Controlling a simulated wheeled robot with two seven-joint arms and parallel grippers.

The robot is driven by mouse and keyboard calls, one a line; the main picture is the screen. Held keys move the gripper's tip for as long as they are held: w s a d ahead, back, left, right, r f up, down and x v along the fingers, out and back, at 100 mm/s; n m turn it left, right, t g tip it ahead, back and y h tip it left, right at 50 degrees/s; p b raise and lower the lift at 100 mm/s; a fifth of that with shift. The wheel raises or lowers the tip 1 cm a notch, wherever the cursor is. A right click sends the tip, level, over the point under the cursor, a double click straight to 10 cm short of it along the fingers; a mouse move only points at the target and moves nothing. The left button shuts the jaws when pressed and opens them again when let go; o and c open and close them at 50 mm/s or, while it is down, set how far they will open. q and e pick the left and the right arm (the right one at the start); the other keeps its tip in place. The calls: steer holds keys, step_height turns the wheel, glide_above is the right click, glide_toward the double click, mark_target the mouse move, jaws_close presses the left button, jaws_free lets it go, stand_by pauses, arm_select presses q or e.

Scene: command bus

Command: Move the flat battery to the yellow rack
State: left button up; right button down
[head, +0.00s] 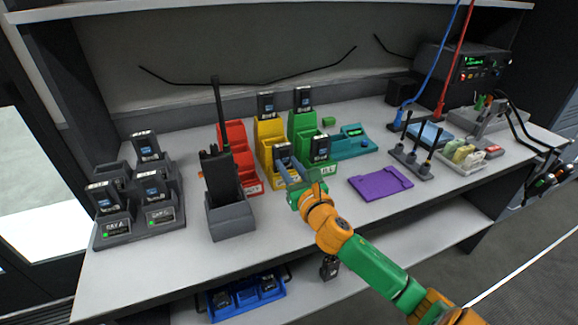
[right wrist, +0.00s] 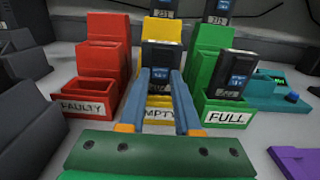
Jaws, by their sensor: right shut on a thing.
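The yellow rack (head: 268,133) stands mid-table between the red and green racks. Its front label is partly hidden by my fingers and reads "MPTY" in the right wrist view (right wrist: 174,102). A dark battery with a blue label (head: 283,153) is upright at the rack's front slot. My right gripper (head: 287,171) is shut on this battery (right wrist: 161,54), with one blue-grey finger on each side. Whether the battery's bottom rests in the slot is hidden. Another battery (head: 266,104) stands in the yellow rack's rear, higher slot. My left gripper is not in view.
The red rack (head: 234,147), labelled FAULTY, is empty. The green rack (head: 298,124), labelled FULL, holds batteries. A radio in a dock (head: 228,213), a grey charger (head: 119,227), a teal device (head: 349,143) and a purple mat (head: 381,183) are nearby.

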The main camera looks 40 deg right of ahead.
steer(key=c, duration=0.5)
jaws_free()
steer(key=shift+f, duration=0.1)
steer(key=v, duration=0.7)
steer(key=shift+s, duration=0.1)
